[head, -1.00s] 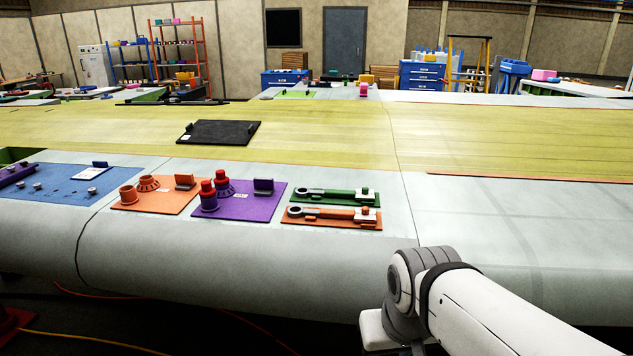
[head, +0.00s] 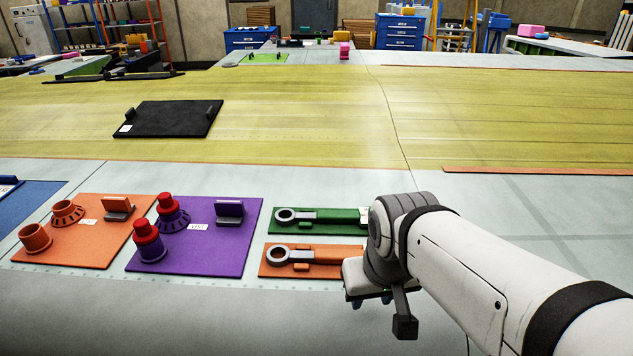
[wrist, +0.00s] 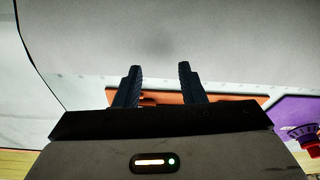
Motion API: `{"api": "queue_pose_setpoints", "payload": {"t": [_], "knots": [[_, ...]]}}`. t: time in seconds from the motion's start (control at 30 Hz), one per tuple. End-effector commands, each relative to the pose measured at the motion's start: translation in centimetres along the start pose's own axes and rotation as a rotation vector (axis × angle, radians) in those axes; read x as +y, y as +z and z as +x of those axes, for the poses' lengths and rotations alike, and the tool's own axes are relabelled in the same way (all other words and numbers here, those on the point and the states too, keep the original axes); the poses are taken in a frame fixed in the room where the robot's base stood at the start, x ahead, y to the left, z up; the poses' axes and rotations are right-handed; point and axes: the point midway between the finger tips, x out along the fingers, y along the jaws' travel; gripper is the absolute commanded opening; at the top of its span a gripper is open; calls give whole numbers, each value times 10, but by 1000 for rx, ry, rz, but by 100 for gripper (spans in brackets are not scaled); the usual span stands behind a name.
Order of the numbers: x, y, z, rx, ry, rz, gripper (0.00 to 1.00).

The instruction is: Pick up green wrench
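The green wrench (head: 335,214) lies on its green mat (head: 283,229) on the pale wing surface in the head view. Its grey ring end points left, and its right end is hidden behind my arm. An orange wrench (head: 310,255) lies on an orange mat (head: 283,272) just in front of it. My gripper (wrist: 158,85) is open and empty in the wrist view, its two dark fingers apart above the wing, with the edge of the orange mat (wrist: 225,97) behind them. In the head view the gripper is mostly hidden under my wrist, near the orange mat's right end.
Left of the wrenches are a purple mat (head: 232,252) with red-topped purple parts and an orange mat (head: 72,258) with orange parts. A black plate (head: 170,119) lies farther back on the yellow surface. The wing right of my arm is clear.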

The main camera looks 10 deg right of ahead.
Motion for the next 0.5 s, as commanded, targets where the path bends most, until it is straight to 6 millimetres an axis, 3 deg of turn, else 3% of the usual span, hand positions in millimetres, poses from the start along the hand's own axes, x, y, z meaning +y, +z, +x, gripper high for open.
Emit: {"api": "queue_pose_setpoints", "payload": {"t": [0.2, 0.33, 0.5], "knots": [[0, 0, 0, 0, 0, 0, 37], [0, -5, -2, -4, 0, 26, 48], [5, -36, -14, -37, 3, 219, 51]]}}
